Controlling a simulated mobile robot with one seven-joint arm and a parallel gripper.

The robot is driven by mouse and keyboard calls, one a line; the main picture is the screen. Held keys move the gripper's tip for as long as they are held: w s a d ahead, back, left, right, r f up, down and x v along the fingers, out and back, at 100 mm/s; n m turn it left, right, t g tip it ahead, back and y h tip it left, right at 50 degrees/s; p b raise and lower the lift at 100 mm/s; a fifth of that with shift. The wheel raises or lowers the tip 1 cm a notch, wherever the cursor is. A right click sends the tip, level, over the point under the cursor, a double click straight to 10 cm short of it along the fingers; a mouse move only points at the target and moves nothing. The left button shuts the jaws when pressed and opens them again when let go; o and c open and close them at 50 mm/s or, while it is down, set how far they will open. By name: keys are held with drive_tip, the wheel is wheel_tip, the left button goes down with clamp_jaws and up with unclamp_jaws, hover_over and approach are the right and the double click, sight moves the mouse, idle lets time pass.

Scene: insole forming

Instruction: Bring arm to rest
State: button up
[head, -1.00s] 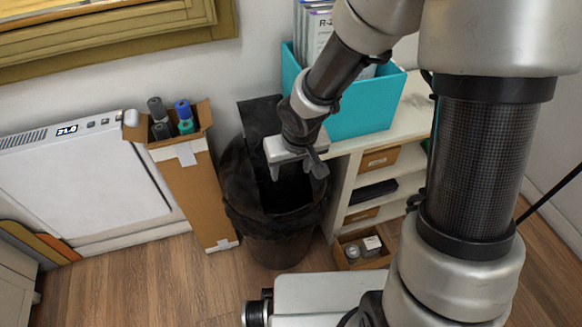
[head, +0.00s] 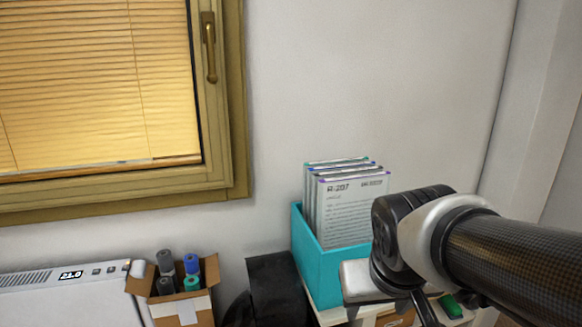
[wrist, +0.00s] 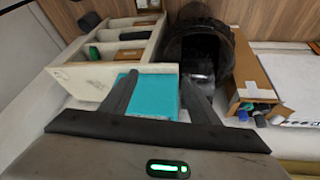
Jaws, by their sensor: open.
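My gripper (head: 390,312) is at the lower right of the head view, in front of the right side of a teal file box (head: 318,262). The arm reaches in from the right edge. In the wrist view my gripper (wrist: 160,78) has its two dark fingers spread apart, with nothing between them but the teal box (wrist: 158,97) beyond. The lower part of the gripper is partly cut off by the bottom of the head view.
A white shelf unit (wrist: 90,75) carries the teal box. A black bin (wrist: 205,45) stands beside it. A cardboard box (head: 195,310) with several rolled tubes and a white panel unit (head: 30,290) are to the left. The wall above is clear, beside a window (head: 100,80).

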drive_tip(key=s+r+y, duration=0.1)
drive_tip(key=s+r, duration=0.3)
drive_tip(key=s, duration=0.2)
wheel_tip(320, 180, up, 20)
drive_tip(key=p, duration=2)
drive_tip(key=shift+f, duration=0.15)
drive_tip(key=shift+w, duration=0.1)
